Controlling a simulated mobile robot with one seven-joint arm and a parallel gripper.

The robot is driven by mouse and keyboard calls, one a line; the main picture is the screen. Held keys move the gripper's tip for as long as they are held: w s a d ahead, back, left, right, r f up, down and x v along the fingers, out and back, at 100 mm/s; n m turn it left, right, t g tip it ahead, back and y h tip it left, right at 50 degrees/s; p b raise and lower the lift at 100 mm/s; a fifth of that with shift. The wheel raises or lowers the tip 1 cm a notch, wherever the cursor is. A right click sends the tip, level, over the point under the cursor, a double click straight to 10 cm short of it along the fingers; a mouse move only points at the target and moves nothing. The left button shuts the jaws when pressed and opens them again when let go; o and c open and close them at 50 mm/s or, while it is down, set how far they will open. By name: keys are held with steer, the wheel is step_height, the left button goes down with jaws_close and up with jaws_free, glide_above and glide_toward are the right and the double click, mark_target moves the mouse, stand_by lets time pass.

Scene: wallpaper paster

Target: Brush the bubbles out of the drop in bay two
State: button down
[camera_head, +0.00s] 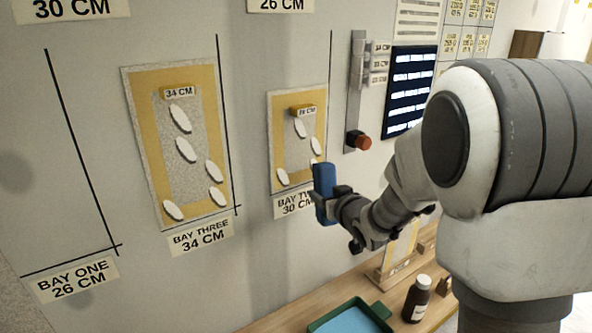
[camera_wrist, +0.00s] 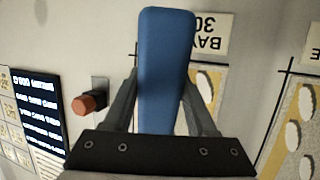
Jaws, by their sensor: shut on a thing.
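The bay two drop (camera_head: 273,150) is a yellow-bordered sheet on the wall, above a label (camera_head: 296,203) reading "BAY TWO 30 CM". Several white oval bubbles show on it, including one near the top (camera_head: 300,128), one at the right (camera_head: 316,146) and one low at the left (camera_head: 282,177). My gripper (camera_head: 325,206) is shut on a blue brush (camera_head: 322,180), held upright at the drop's lower right corner. The brush hides that corner, and I cannot tell whether it touches the wall. The wrist view shows the brush (camera_wrist: 166,60) between both fingers.
The bay three drop (camera_head: 142,130), with several bubbles, hangs to the left. A red knob (camera_head: 360,141) on a grey plate sticks out right of bay two. Below, the wooden bench (camera_head: 285,318) holds a blue-filled green tray (camera_head: 378,312) and a dark bottle (camera_head: 416,300). Bay one's wall is bare.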

steer(key=s+a+r+n+t+y+p, duration=0.1)
steer(key=s+a+r+n+y, duration=0.2)
steer(key=a+r, duration=0.4)
steer(key=shift+s+r+y, duration=0.35)
steer(key=shift+s+y, duration=0.1)
steer(key=shift+y, duration=0.75)
steer(key=shift+f+b, duration=0.1)
steer(key=shift+b, duration=0.2)
steer(key=shift+x, duration=1.25)
steer(key=shift+x, duration=1.2)
steer(key=shift+d, duration=0.1)
stand_by(1.2)
steer(key=shift+w+d, duration=0.5)
steer(key=shift+d, duration=0.2)
steer(key=shift+w+d, duration=0.45)
steer(key=shift+d, duration=0.25)
steer(key=shift+w+d, duration=0.65)
steer(key=shift+d, duration=0.3)
steer(key=shift+w+d, duration=0.7)
steer(key=shift+d, duration=0.3)
steer(key=shift+w+d, duration=0.65)
steer(key=shift+d, duration=0.3)
